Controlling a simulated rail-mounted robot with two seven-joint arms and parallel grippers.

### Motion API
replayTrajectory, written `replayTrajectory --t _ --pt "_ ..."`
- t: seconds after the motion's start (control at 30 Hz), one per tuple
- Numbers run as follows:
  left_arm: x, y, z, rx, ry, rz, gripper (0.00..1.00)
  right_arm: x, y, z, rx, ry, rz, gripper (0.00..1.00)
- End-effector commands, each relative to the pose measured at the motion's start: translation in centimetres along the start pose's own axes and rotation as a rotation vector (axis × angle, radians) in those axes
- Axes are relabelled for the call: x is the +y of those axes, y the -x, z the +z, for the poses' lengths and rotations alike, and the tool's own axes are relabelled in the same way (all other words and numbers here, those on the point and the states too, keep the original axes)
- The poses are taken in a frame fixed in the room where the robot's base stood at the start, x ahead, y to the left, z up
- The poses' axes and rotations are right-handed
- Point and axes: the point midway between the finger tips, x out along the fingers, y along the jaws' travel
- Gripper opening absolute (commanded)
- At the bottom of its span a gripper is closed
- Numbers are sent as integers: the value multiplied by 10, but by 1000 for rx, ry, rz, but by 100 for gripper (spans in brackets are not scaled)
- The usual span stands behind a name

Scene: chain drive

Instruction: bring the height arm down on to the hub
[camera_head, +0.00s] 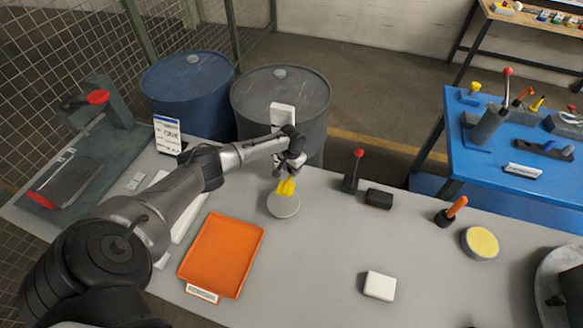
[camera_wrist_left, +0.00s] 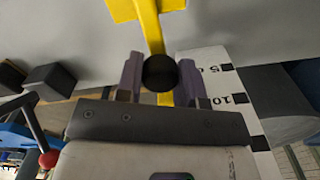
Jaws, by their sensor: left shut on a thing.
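The yellow height arm (camera_head: 286,187) is below my left gripper (camera_head: 290,166) in the head view, over a round grey disc (camera_head: 284,206). I cannot tell whether it touches the disc, or whether the disc is the hub. In the left wrist view the arm (camera_wrist_left: 148,32) runs between my fingers (camera_wrist_left: 160,82), with a black round knob (camera_wrist_left: 159,73) on it. My left gripper is shut on this knob. A white scale post (camera_wrist_left: 202,75) with black marks stands beside the fingers; its white top (camera_head: 282,113) shows in the head view. My right gripper is not seen.
An orange tray (camera_head: 222,254) lies left of the disc. A red-knobbed lever (camera_head: 353,172), a black block (camera_head: 379,198) and a white block (camera_head: 379,286) are to the right. Two drums (camera_head: 188,88) (camera_head: 283,92) stand behind the bench. The bench middle is clear.

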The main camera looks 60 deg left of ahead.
Motion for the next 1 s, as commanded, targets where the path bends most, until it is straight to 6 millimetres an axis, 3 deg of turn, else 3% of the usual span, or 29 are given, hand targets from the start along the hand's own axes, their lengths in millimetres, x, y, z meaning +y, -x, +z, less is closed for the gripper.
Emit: replayTrajectory --t 0.13,0.17,0.4,0.77,1.0 --pt "0 0 0 1 0 -1 0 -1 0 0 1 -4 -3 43" --pt "0 0 0 1 0 -1 37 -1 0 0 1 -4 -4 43" --pt "0 0 0 0 0 -1 60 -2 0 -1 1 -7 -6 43" --pt "0 8 0 1 0 0 61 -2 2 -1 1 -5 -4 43" --pt "-1 49 0 3 0 -2 61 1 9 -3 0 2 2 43"
